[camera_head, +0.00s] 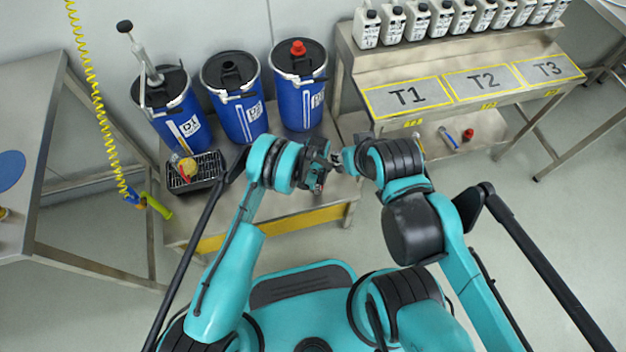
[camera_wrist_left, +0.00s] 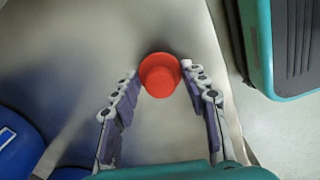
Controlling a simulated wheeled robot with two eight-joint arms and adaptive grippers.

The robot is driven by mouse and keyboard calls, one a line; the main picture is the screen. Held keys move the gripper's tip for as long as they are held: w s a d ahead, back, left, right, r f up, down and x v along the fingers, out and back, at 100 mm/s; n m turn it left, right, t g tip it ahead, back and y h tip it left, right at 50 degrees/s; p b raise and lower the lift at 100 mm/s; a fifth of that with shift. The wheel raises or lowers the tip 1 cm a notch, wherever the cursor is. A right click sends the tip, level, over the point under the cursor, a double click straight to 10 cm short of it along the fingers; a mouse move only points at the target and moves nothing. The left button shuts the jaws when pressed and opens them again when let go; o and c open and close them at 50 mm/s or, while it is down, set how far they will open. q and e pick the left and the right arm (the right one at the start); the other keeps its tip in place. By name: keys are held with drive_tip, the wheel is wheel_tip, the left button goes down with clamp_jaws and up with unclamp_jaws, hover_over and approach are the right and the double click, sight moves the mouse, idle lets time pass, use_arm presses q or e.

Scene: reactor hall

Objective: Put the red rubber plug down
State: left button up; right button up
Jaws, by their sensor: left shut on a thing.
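My left gripper (camera_head: 319,182) is over the front right part of the steel bench (camera_head: 272,213) that carries the blue drums. In the left wrist view, the red rubber plug (camera_wrist_left: 160,76) is round and sits between its fingertips, held by them. The grey bench top shows behind the plug; I cannot tell whether the plug touches it. In the head view the held plug is hidden by the gripper. My right gripper (camera_head: 338,161) is close beside the left one; whether its fingers are open or shut is unclear.
Blue drums D1 (camera_head: 183,118), a middle one (camera_head: 240,112) and a red-plugged one (camera_head: 300,94) stand along the bench's back. A black tray (camera_head: 206,168) is at its left. A shelf with T1 to T3 areas (camera_head: 408,97) and white bottles (camera_head: 392,24) stands right.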

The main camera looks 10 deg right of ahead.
use_arm(q)
drive_tip(key=shift+s+d, duration=0.2)
drive_tip(key=o, duration=1)
drive_tip(key=shift+w+a, duration=0.1)
drive_tip(key=shift+o, duration=0.2)
use_arm(e)
drive_tip(key=shift+s+d, duration=0.2)
